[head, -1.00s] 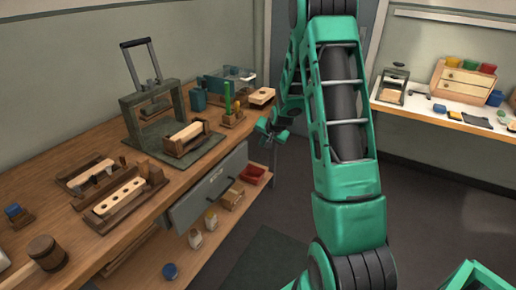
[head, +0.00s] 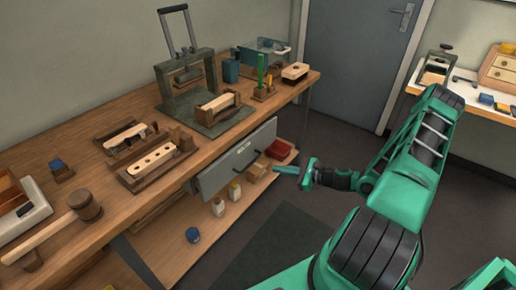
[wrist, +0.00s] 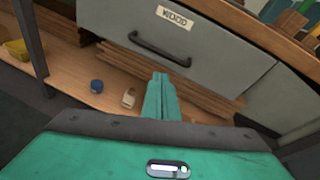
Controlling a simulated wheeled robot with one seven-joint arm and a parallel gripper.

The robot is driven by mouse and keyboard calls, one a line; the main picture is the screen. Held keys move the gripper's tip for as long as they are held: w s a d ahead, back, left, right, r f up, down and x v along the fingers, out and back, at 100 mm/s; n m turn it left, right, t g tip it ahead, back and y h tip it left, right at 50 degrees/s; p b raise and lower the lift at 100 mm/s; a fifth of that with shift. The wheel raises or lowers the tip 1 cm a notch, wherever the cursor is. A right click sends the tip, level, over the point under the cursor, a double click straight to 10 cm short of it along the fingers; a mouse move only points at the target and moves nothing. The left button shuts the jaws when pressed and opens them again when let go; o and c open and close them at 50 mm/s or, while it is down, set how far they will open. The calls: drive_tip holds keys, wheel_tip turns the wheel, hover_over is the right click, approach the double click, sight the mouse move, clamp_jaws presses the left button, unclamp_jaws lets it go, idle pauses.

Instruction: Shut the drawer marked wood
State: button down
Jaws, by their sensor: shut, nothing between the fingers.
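The drawer (head: 238,160) has a grey front and sits under the workbench top. Its front appears to stand out past the bench edge, so it looks partly open. In the wrist view the drawer front (wrist: 225,62) carries a white label, apparently reading wood, above a dark bar handle (wrist: 160,49). My gripper (head: 280,170) is shut and empty, in front of the drawer and to its right in the head view, apart from it. In the wrist view its closed fingertips (wrist: 160,79) point toward the drawer front, below the handle. The drawer's inside is hidden.
The wooden workbench (head: 75,150) carries a press (head: 187,70), wooden jigs and a mallet (head: 85,205). A lower shelf (head: 165,245) holds bottles, a blue jar (head: 193,235) and a red bin (head: 280,149). The floor before the drawer is open.

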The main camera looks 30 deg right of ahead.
wheel_tip(320, 180, up, 4)
drive_tip(key=d+m+t, duration=0.2)
drive_tip(key=m+t, duration=0.2)
drive_tip(key=m, duration=0.1)
approach(252, 144)
drive_tip(key=x, duration=0.6)
drive_tip(key=shift+w+r, duration=0.15)
drive_tip(key=shift+w, duration=0.1)
drive_tip(key=x, duration=0.4)
drive_tip(key=shift+w+a, duration=0.1)
drive_tip(key=shift+w, duration=0.3)
drive_tip(key=shift+r, duration=0.15)
